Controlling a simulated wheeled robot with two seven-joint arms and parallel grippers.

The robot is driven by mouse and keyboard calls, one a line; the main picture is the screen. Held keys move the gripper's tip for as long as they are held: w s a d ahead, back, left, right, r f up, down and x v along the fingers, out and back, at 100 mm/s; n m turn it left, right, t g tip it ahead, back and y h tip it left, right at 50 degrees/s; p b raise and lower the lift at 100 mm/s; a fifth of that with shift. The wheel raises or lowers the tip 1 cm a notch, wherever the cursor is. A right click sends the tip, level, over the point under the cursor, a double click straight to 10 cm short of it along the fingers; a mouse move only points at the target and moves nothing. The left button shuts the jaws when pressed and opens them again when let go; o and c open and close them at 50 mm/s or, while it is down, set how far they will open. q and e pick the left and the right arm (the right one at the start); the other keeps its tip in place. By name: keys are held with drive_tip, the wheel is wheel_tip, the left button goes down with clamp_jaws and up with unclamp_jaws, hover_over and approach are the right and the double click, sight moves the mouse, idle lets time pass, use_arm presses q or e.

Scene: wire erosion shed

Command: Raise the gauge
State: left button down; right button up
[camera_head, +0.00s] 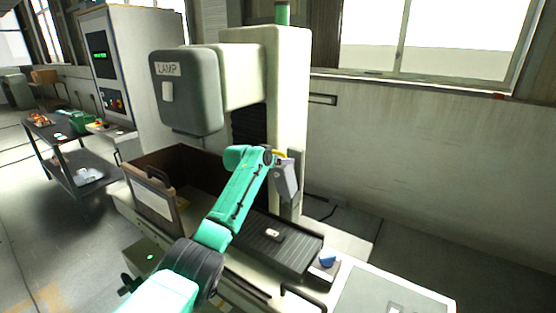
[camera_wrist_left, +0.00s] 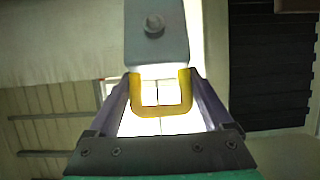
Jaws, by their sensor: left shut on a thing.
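A yellow U-shaped handle (camera_wrist_left: 158,109) shows in the left wrist view. It joins a pale grey block with a round knob (camera_wrist_left: 155,40), which I take to be the gauge. My left gripper (camera_wrist_left: 159,88) is shut on the handle, with one finger along each side. In the head view a bit of yellow (camera_head: 281,154) shows at my left gripper (camera_head: 277,157), beside a grey block (camera_head: 288,180) in front of the machine's column. I cannot tell whether the gauge touches its support. My right gripper is out of view.
The pale machine column (camera_head: 290,90) and the grey head marked LAMP (camera_head: 187,100) stand close behind and left. Below are an open brown tank (camera_head: 150,200) and a dark ribbed plate (camera_head: 290,250) with a small pale part. A blue piece (camera_head: 328,258) lies right of it.

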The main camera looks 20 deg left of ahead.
use_arm(q)
drive_tip(key=shift+w+d+f, duration=0.1)
drive_tip(key=shift+d+f, duration=0.05)
unclamp_jaws()
drive_tip(key=shift+d, duration=0.1)
drive_tip(key=shift+s+a+r+b, duration=0.1)
drive_tip(key=shift+s+r+b, duration=0.1)
drive_tip(key=shift+s, duration=0.15)
drive_tip(key=shift+s+a+r+b, duration=0.1)
drive_tip(key=shift+s+b, duration=0.05)
drive_tip(key=shift+s, duration=0.15)
drive_tip(key=b+v, duration=0.5)
drive_tip(key=v, duration=0.8)
drive_tip(key=shift+r, duration=0.1)
